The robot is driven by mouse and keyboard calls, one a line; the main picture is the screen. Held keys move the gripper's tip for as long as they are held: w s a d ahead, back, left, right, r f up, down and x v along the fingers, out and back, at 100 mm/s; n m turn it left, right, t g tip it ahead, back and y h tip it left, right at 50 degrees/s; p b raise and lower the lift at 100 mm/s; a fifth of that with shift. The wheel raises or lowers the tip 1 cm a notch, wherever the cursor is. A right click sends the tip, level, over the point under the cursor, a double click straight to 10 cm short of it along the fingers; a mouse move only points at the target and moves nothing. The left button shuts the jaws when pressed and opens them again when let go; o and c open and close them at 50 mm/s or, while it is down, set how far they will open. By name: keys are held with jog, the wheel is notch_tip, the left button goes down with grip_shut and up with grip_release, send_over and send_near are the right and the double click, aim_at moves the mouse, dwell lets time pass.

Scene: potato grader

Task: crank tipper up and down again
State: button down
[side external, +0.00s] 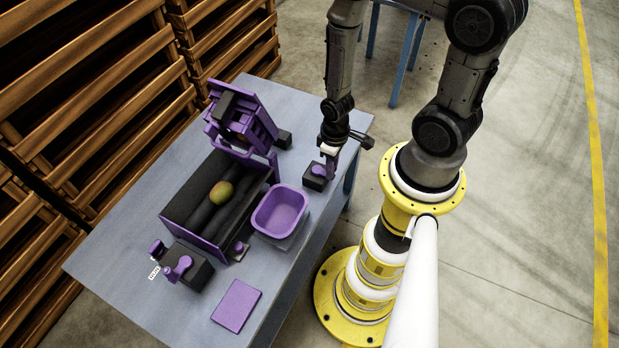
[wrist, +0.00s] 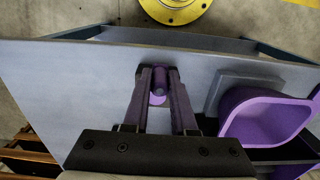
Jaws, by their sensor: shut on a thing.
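My gripper (side external: 331,164) is shut on the purple crank handle (wrist: 159,80). The handle stands up from a purple crank disc (wrist: 157,99), partly hidden between the fingers (wrist: 159,72) in the wrist view. In the side view the crank sits on a small black box (side external: 314,182) near the table's right edge. The purple slatted tipper (side external: 262,122) stands at the back end of the grader and looks tilted up toward it. A black block covers part of it, and its contents are hard to make out.
A potato (side external: 221,192) lies on the grader's dark rollers (side external: 203,212). A purple bin (side external: 303,205), also in the wrist view (wrist: 236,110), stands close to the crank. A second black box with a purple knob (side external: 180,267) and a purple pad (side external: 236,306) lie nearer the front.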

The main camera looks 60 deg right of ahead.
jog(key=shift+s, duration=0.1)
jog(key=c, duration=0.8)
grip_release()
jog(key=shift+r, duration=3.5)
